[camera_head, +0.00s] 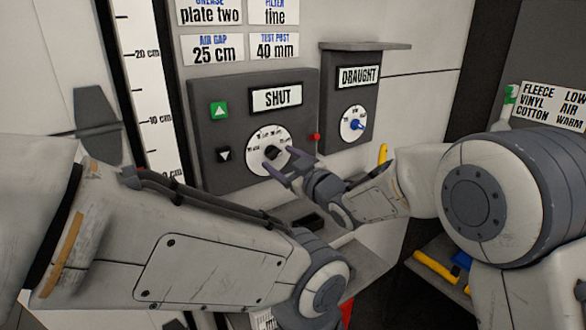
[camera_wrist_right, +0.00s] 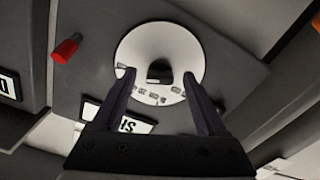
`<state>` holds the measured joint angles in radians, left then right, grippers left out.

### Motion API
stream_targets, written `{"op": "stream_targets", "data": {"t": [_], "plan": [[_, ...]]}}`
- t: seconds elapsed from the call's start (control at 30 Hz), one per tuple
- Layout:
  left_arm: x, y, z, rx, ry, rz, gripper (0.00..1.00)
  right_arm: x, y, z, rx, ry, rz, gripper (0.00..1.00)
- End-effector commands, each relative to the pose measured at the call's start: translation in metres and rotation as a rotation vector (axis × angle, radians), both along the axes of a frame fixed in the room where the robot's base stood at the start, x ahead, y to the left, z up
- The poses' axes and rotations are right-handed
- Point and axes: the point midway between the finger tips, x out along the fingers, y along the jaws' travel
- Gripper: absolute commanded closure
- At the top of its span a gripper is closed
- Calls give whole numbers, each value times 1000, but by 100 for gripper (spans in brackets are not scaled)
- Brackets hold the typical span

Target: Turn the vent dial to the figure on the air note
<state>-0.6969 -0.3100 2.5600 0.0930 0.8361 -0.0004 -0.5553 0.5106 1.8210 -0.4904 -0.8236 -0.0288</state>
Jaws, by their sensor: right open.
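A white round dial (camera_head: 268,151) with a black knob (camera_head: 271,153) is on the dark panel under a SHUT sign (camera_head: 276,97). The AIR GAP note (camera_head: 214,49) reads 25 cm. My right gripper (camera_head: 279,160) is open at the larger dial. In the right wrist view its fingertips (camera_wrist_right: 159,78) lie on either side of the black knob (camera_wrist_right: 159,71), with gaps showing. The dial's small marks are too small to read. My left gripper is not in view.
A red button (camera_head: 315,137) sticks out right of the larger dial. A ledge (camera_head: 365,46) juts out above the DRAUGHT dial. A green up button (camera_head: 219,110) and a black down button (camera_head: 224,156) are at the left. A fabric note (camera_head: 552,106) stands at the right.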

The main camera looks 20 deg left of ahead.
Motion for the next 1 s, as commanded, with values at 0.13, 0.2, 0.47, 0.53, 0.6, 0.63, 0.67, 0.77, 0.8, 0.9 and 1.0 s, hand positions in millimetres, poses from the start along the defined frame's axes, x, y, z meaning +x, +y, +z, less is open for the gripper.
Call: {"op": "stream_targets", "data": {"t": [0.13, 0.2, 0.47, 0.53, 0.6, 0.63, 0.67, 0.77, 0.8, 0.9, 1.0], "plan": [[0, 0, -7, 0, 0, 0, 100, -17, -23, -1, -1, -1, -2, 25], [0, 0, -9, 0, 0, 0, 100, -26, -35, -2, -1, 1, -3, 25], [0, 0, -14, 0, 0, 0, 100, -51, -67, -1, -1, 2, -3, 25], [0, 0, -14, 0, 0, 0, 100, -54, -71, -1, -1, 2, -3, 25], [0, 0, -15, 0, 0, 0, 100, -56, -73, -1, -1, 2, -2, 25], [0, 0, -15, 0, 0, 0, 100, -57, -74, -1, -2, 3, -1, 25], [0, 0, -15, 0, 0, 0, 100, -57, -74, -1, -1, 2, -1, 25], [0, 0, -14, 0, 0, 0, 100, -57, -74, -1, -1, 2, -1, 25], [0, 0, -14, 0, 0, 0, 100, -57, -74, -1, -1, 2, -1, 25], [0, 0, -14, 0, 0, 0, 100, -57, -74, -1, -2, 3, -2, 25], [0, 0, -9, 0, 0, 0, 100, -58, -77, 1, -20, 27, -23, 25]]}}
